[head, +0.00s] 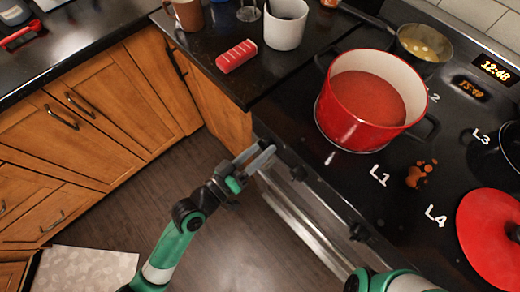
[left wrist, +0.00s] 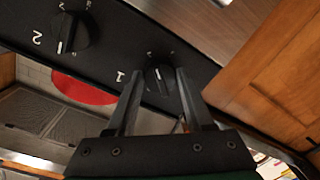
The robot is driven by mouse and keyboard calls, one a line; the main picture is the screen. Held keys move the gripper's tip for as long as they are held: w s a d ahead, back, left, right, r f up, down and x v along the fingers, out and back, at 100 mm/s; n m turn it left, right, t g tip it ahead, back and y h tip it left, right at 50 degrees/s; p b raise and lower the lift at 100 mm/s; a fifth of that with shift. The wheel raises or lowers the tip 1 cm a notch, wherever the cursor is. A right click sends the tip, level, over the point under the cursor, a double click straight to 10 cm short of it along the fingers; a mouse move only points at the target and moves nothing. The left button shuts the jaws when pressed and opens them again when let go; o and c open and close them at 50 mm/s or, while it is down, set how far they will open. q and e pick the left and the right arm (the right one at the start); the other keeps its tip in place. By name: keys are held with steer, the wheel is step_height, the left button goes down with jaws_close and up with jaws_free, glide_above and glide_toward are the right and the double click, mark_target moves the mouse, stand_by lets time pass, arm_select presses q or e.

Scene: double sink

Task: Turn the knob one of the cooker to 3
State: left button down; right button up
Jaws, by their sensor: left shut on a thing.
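The cooker (head: 340,175) has a dark top and a front panel with knobs. Knob one (left wrist: 160,80) is black and round, with a "1" printed beside it in the left wrist view. My left gripper (left wrist: 157,75) has its fingers on either side of this knob and is shut on it. In the head view the left gripper (head: 262,155) is at the cooker's front left edge, where the knob is hard to make out. Knob two (left wrist: 69,35) is apart to the left in the wrist view. My right gripper is out of view; only part of its arm shows.
A red pot (head: 338,125) of red liquid stands on the cooktop near L1. A pan (head: 424,45) is behind it and a red lid (head: 488,235) lies at right.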

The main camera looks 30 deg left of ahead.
arm_select(q)
steer(key=shift+a+f+m+t+b, duration=0.15)
steer(key=shift+m+b, duration=0.95)
steer(key=shift+m, duration=1.2)
steer(key=shift+d+m+t+b, duration=0.1)
steer(key=shift+m+t+b, duration=0.15)
steer(key=shift+m+b, duration=1.45)
steer(key=shift+m+p, duration=0.6)
steer(key=shift+m, duration=0.1)
steer(key=shift+c, duration=1.4)
jaws_free()
